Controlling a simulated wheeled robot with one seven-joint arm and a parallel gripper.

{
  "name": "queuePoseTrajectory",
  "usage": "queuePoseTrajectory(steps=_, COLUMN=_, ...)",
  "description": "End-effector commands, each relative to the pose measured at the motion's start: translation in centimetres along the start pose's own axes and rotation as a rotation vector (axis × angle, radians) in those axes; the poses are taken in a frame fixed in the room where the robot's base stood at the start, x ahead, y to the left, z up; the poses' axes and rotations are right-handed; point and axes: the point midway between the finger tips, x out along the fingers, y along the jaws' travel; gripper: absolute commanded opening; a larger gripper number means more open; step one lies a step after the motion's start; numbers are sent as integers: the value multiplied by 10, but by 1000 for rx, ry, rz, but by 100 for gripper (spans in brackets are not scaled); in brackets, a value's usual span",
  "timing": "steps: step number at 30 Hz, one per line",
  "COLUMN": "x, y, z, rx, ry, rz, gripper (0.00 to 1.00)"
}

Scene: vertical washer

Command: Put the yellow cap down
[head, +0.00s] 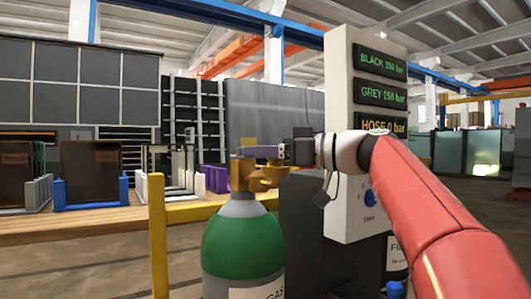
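My red arm reaches in from the right, and my gripper (262,152) is at the top of a green-shouldered gas cylinder (243,246). A yellow-brown valve fitting (258,179) stands on the cylinder neck, just below the gripper's fingers. A small yellow piece (247,142) shows right behind the fingers; it may be the yellow cap, but it is too small to be sure. I see the gripper from the side, so its finger gap is hidden. I cannot tell whether it touches or holds the yellow piece.
A grey panel (341,103) with green and orange displays stands right of the cylinder, close to my gripper. A yellow post (158,235) and rail are at the left. Behind, a wooden bench (100,219) carries blue, grey and purple (216,178) holders.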

Motion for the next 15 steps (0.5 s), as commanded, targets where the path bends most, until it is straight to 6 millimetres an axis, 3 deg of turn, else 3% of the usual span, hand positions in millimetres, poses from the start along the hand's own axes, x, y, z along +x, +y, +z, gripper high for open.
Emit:
queuePoseTrajectory(steps=8, x=-2, y=0, z=0, rx=-1, ry=0, rz=2, gripper=52)
queuePoseTrajectory(steps=11, x=-11, y=1, z=0, rx=-1, ry=1, rz=4, gripper=52)
queuePoseTrajectory(steps=15, x=-37, y=1, z=0, rx=-2, ry=0, rz=7, gripper=52)
